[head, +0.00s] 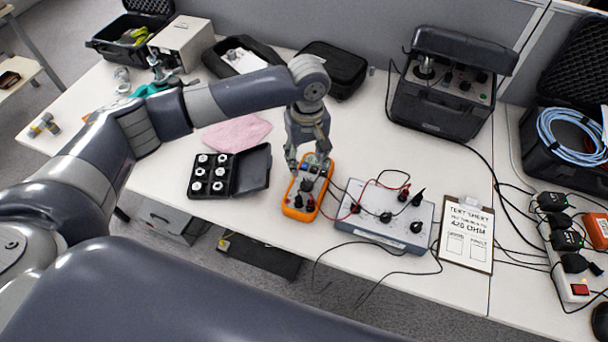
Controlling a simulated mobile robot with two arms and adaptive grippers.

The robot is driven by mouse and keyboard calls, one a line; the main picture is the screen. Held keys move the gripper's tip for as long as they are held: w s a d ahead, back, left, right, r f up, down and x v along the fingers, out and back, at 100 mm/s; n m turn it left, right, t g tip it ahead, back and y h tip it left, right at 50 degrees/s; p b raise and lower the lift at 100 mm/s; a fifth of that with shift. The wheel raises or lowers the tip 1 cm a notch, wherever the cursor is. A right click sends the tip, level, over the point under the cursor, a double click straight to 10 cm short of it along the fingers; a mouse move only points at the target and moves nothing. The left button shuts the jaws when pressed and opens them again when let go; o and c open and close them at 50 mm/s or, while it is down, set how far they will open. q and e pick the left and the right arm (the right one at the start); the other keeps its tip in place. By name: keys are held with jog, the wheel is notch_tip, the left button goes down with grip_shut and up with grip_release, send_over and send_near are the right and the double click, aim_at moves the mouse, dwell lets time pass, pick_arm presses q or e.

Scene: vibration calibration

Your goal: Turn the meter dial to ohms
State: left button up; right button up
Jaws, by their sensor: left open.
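The orange handheld meter (297,212) lies on the white table near its front edge, with a dark dial (306,186) on its face. Red and black leads run from it to the grey box on its right. My left gripper (307,168) points down over the far end of the meter, its fingers open and apart. Its fingers cover part of the meter's far end. I cannot tell whether they touch it. The dial's markings are too small to read. My right gripper is not in view.
A grey resistance box (371,235) with knobs stands right of the meter, then a clipboard (466,236). An open black case of white-topped pieces (236,187) and a pink cloth (236,133) lie left. A black instrument case (440,105) stands behind. Loose cables cross the front edge.

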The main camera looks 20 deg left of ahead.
aim_at(306, 181)
pick_arm(q)
notch_tip(306, 181, down, 9)
jog(key=shift+f+p, duration=0.1)
jog(key=shift+p, duration=0.2)
jog(key=c, duration=1.1)
